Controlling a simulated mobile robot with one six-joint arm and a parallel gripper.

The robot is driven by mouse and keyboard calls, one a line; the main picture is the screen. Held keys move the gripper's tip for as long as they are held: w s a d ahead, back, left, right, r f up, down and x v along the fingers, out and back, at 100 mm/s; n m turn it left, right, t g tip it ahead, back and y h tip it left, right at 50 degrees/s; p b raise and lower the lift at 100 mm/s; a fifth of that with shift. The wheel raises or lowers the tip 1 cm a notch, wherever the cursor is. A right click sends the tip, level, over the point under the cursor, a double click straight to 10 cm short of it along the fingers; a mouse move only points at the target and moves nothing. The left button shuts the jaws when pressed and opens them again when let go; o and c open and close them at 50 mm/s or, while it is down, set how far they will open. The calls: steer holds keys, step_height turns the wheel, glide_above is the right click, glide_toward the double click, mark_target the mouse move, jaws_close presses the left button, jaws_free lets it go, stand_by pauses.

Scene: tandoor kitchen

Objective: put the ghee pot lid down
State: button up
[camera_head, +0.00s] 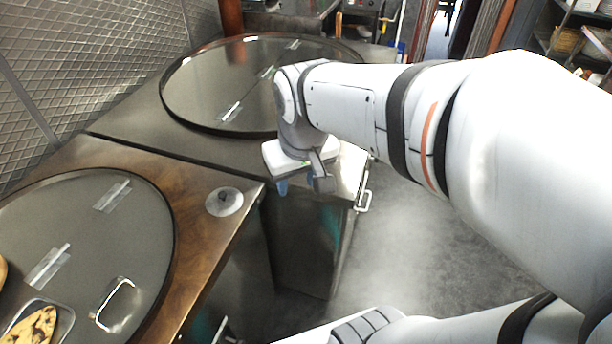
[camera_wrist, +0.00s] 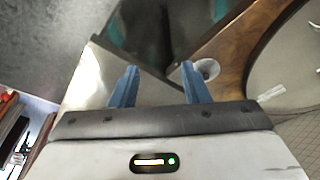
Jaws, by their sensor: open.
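My gripper (camera_head: 299,187) is to the right of the lid in the head view, past the counter's edge and apart from the lid. In the wrist view my gripper (camera_wrist: 159,68) has its two blue fingers spread with nothing between them. No ghee pot can be made out.
A large round dark cover (camera_head: 85,235) with clear strips and a handle lies on the wooden counter. Another large round cover (camera_head: 215,80) lies on the steel counter behind. Flatbread (camera_head: 33,328) shows at bottom left. Open floor (camera_head: 400,250) lies to the right.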

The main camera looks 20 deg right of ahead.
steer(key=shift+m+t, duration=0.4)
steer(key=shift+m, duration=0.2)
steer(key=s, duration=0.1)
steer(key=s+d, duration=0.1)
steer(key=s, duration=0.1)
steer(key=s+d+f, duration=0.1)
steer(key=s, duration=0.1)
steer(key=shift+s, duration=0.15)
steer(key=shift+c, duration=0.5)
